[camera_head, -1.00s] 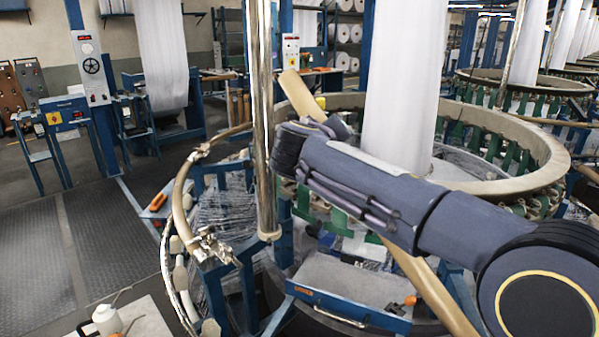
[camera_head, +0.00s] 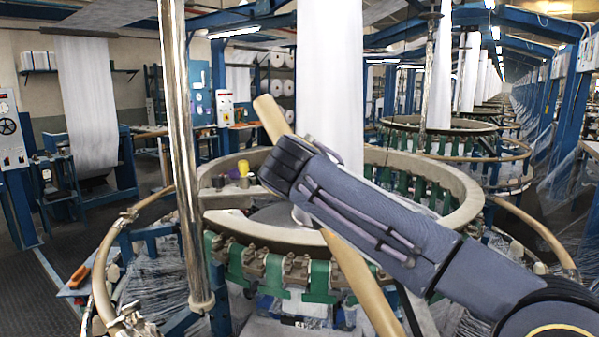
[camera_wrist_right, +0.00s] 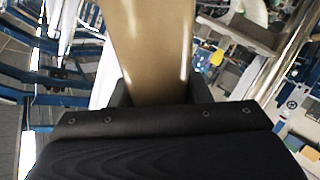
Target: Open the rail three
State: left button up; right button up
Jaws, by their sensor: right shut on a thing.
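A tan, smooth rail section (camera_head: 360,285) crosses the head view diagonally in front of the circular loom. Its upper end (camera_head: 268,112) sticks out above my right wrist, and part of its middle is hidden behind my arm. My right gripper (camera_wrist_right: 161,92) is shut on this rail, with a dark finger on each side of it in the right wrist view, where the rail (camera_wrist_right: 158,45) fills the upper middle. In the head view the fingertips are hidden behind my wrist. Another curved rail section (camera_head: 525,225) shows at the loom's right side. My left gripper is not in view.
The loom's pale ring (camera_head: 235,232) with green parts stands close behind my arm. A shiny metal pole (camera_head: 178,150) rises at the left front. A white fabric column (camera_head: 330,90) hangs over the ring. Floor shows at far left.

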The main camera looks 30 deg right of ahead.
jog(key=o, duration=1.4)
jog(key=shift+s+a, duration=0.15)
jog(key=shift+a, duration=0.1)
jog(key=b+v, duration=0.2)
jog(key=v, duration=0.5)
jog(key=shift+r, duration=0.15)
jog(key=shift+s, duration=0.1)
